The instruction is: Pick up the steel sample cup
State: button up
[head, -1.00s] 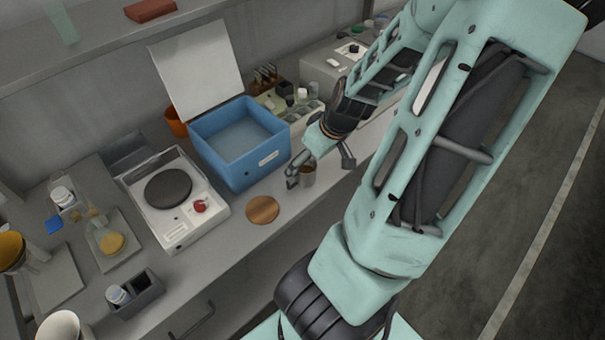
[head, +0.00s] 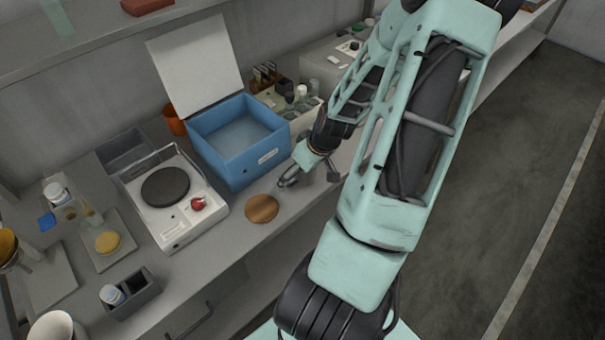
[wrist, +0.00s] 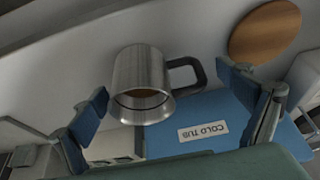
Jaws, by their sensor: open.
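The steel sample cup (wrist: 142,78) shows in the wrist view, a brushed metal mug with a dark handle (wrist: 188,72) on its right side. It stands between my spread fingers, nearer the left one in that view, with no contact visible. My gripper (wrist: 162,88) is open and empty. In the head view my gripper (head: 308,178) is low over the bench's front edge, right of the round wooden coaster; the cup is hidden there behind the gripper and arm.
A blue tub (head: 240,172) labelled COLD TUB, with its white lid raised, stands just behind my gripper. The wooden coaster (head: 262,208) lies to the left in front of it. A white hotplate-like device (head: 204,222) is farther left. A rack with small vessels (head: 296,106) stands behind.

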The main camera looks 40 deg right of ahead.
jog(key=shift+w+f, duration=0.1)
jog(key=shift+f, duration=0.05)
jog(key=shift+c, duration=0.4)
jog(key=c, duration=1.4)
jog(key=shift+r, duration=0.2)
